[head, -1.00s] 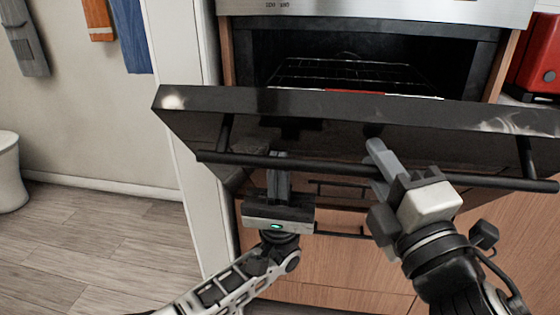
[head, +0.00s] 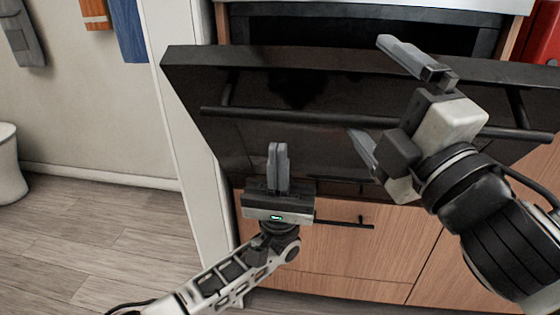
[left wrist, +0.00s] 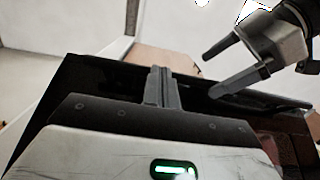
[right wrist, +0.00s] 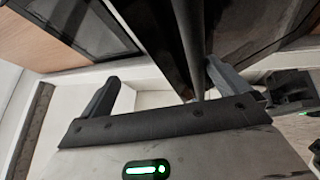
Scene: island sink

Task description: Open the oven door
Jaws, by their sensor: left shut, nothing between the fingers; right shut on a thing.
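The black oven door (head: 330,72) is partly open, its top edge tilted out from the oven (head: 360,30). Its long dark handle bar (head: 290,115) runs across its front. My left gripper (head: 278,147) has its fingers together and empty, below the bar in front of the door; these fingers also show in the left wrist view (left wrist: 162,85). My right gripper (head: 372,95) has its fingers spread far apart, one above the bar and one below it. In the right wrist view the bar (right wrist: 190,45) runs close beside the right finger, without a visible grip.
Wooden drawers (head: 330,250) with a dark pull (head: 345,224) lie below the door. A pale panel (head: 185,110) stands left of the oven. A red object (head: 545,42) is at the right edge. The floor (head: 95,240) at left is clear.

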